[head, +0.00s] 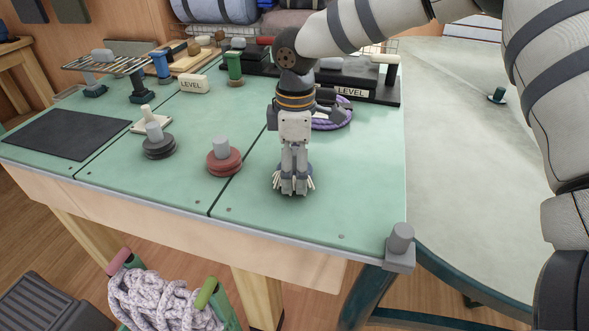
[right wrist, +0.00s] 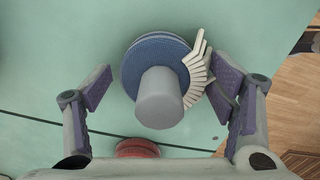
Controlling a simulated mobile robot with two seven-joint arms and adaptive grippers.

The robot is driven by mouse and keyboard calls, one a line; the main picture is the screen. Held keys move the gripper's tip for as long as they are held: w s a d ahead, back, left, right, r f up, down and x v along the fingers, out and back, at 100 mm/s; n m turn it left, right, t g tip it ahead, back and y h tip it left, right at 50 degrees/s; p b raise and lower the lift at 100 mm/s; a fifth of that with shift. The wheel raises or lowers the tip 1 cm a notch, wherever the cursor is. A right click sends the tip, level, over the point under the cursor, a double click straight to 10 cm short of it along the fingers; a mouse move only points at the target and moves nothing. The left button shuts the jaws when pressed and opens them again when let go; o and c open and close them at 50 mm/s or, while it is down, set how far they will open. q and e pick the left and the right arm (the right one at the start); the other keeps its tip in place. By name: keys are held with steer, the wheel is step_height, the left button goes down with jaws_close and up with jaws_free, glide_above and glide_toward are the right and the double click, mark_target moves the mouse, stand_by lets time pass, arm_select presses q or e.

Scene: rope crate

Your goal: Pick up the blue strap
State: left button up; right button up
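The blue strap (right wrist: 152,52) appears as a round blue coil lying on the green table top, with a grey cylinder (right wrist: 160,97) standing up from its middle. Cream slats (right wrist: 195,75) fan out along its right side in the right wrist view. My right gripper (right wrist: 163,90) is open above the coil, one finger on each side. The left finger is clear of the coil; the right finger is close to the slats, and I cannot tell if it touches them. In the head view my right gripper (head: 294,188) hides most of the coil. My left gripper is not in view.
A red coil (head: 224,162) and a black coil (head: 158,147), each with a grey cylinder, stand to the left. A purple rope (head: 340,118) lies behind my gripper. A grey corner post (head: 400,240) stands at the front right. The table front nearby is clear.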

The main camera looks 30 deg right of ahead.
mark_target(295, 150)
steer(key=c, duration=1.1)
step_height(295, 150, up, 3)
steer(key=shift+w+r, duration=0.1)
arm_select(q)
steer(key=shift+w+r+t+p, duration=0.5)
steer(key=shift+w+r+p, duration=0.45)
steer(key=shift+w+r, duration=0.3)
arm_select(e)
steer(key=s+a+r, duration=0.2)
steer(key=a+r, duration=0.1)
steer(key=a, duration=0.1)
steer(key=s+a+r, duration=0.2)
steer(key=a+r, duration=0.1)
steer(key=a, duration=0.1)
steer(key=s+a+r, duration=0.2)
steer(key=a+r, duration=0.1)
steer(key=a, duration=0.1)
steer(key=shift+s+a+r, duration=0.2)
steer(key=shift+a+r, duration=0.1)
steer(key=shift+r, duration=0.1)
